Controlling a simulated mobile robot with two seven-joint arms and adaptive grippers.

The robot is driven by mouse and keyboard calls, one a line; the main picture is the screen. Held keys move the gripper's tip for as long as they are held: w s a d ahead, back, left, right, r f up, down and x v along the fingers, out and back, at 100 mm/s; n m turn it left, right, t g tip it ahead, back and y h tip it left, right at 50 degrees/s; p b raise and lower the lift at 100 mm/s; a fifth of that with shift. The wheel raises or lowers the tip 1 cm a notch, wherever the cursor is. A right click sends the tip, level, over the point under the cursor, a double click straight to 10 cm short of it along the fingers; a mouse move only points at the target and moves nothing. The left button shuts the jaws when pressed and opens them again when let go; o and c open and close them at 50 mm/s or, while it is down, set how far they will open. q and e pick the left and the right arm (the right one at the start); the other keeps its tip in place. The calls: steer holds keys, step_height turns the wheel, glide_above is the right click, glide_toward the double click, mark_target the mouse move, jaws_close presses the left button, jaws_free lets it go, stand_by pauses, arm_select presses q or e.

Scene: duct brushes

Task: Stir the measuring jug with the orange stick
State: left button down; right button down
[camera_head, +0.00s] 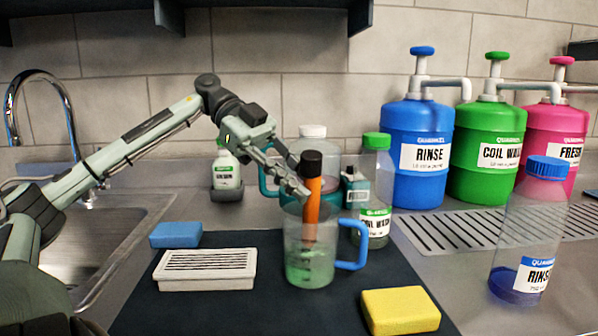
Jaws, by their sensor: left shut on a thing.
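The measuring jug (297,258) is clear with a blue handle and green liquid in its lower part, and stands upright on the dark mat (185,310). The orange stick (311,212) has a black top and stands nearly upright. Its lower part is inside the jug; whether its tip is in the liquid is hard to tell. My left gripper (301,184) reaches in from the left above the jug and is shut on the stick's upper part. My right gripper is not in view.
A yellow sponge (400,310), a white vent grille (205,269) and a blue sponge (175,235) lie around the jug. A blue-capped bottle (528,235) stands at right. A sink (115,235) is at left.

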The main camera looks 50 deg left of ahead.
mark_target(301, 218)
arm_select(q)
steer(key=shift+f, duration=1.2)
steer(key=shift+f+b, duration=0.35)
steer(key=shift+f, duration=0.15)
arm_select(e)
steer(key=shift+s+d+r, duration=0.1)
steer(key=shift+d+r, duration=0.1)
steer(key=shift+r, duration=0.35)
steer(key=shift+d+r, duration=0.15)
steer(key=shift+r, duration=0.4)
